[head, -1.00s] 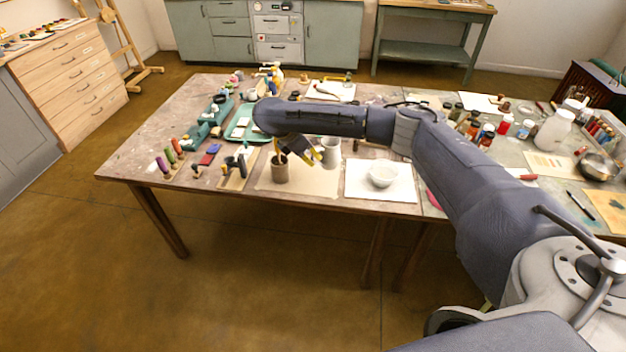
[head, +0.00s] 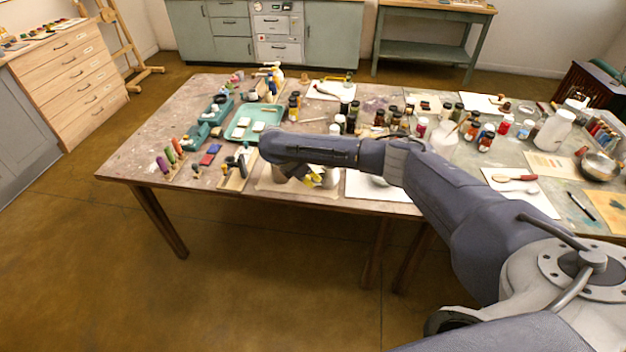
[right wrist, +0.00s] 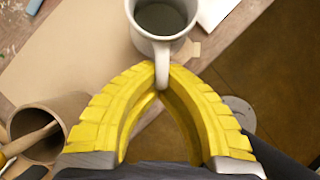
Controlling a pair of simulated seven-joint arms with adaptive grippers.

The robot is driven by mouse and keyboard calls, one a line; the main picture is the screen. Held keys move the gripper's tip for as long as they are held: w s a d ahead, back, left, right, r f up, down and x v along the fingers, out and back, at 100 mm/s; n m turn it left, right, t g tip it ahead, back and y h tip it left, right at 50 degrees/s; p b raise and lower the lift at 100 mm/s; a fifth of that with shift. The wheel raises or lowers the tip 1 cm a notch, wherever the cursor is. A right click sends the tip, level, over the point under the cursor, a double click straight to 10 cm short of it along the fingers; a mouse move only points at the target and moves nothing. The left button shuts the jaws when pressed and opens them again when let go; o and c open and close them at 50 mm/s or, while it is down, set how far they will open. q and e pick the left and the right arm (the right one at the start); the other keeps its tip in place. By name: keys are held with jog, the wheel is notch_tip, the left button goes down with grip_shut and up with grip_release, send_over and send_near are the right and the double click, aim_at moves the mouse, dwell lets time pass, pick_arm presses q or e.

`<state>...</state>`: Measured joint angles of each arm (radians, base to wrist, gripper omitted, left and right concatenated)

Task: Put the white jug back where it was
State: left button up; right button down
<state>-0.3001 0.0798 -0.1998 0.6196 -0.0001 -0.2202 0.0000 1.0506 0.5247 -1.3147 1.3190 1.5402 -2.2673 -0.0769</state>
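The white jug (right wrist: 152,45) is at the top of the right wrist view, its open mouth and grey inside showing. Its handle (right wrist: 162,68) points toward me and lies between the yellow fingertips of my right gripper (right wrist: 160,72), which are closed together on it. In the head view my right gripper (head: 315,180) is low over the front of the table, and my forearm hides most of the jug. I cannot tell whether the jug's base touches the table. My left gripper is not in view.
A white sheet (head: 395,193) with a bowl partly hidden by my arm lies to the right. Several bottles (head: 345,110) stand behind my forearm.

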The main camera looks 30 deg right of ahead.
dwell(0.3)
jog(key=c, duration=1.6)
grip_release()
